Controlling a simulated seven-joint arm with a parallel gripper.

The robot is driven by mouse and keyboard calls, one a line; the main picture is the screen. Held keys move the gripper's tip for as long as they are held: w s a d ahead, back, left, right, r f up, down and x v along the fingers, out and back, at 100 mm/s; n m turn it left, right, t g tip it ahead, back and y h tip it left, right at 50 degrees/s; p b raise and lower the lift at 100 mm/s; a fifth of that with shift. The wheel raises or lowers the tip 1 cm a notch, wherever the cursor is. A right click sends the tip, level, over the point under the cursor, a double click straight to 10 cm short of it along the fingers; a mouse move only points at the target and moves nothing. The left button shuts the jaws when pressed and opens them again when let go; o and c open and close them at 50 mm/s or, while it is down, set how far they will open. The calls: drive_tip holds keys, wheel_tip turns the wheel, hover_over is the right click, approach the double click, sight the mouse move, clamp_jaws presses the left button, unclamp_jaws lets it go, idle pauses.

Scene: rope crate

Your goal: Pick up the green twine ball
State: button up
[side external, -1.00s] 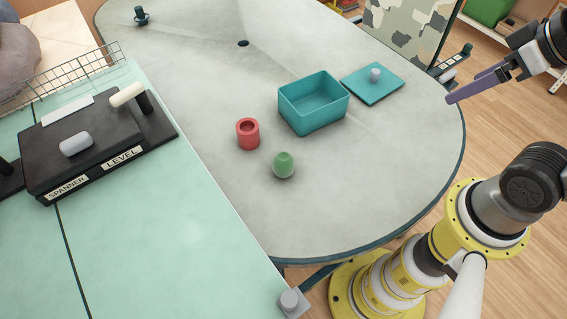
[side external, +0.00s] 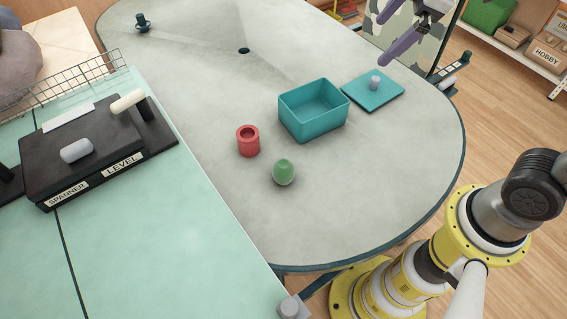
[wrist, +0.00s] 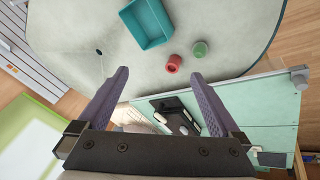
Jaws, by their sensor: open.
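The green twine ball (side external: 284,172) sits on the grey rounded table (side external: 350,200), in front of the teal crate. It also shows in the wrist view (wrist: 200,49), up and right of the fingers. My gripper (side external: 392,32) has purple fingers and is high at the top of the side external view, above the table's far right part and well away from the ball. In the wrist view its fingers (wrist: 157,85) are spread apart with nothing between them.
A red cylinder (side external: 248,146) stands just left of the ball. The open teal crate (side external: 312,128) is behind it, and a teal lid (side external: 360,98) with a grey knob lies right of the crate. A black labelled stand (side external: 90,165) is on the green table at left. The grey table's front is clear.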

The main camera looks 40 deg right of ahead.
drive_tip(key=w+a+f+n+g, duration=0.1)
drive_tip(key=w+a+f+n, duration=0.2)
drive_tip(key=w+a+f, duration=0.25)
drive_tip(key=n+g, duration=0.4)
hover_over(285, 163)
drive_tip(key=shift+h, duration=0.4)
wheel_tip(285, 163, down, 19)
drive_tip(key=shift+r, duration=0.15)
wheel_tip(285, 163, down, 8)
drive_tip(key=shift+r, duration=0.25)
drive_tip(key=shift+a+f, duration=0.2)
drive_tip(key=shift+f, duration=2.5)
clamp_jaws()
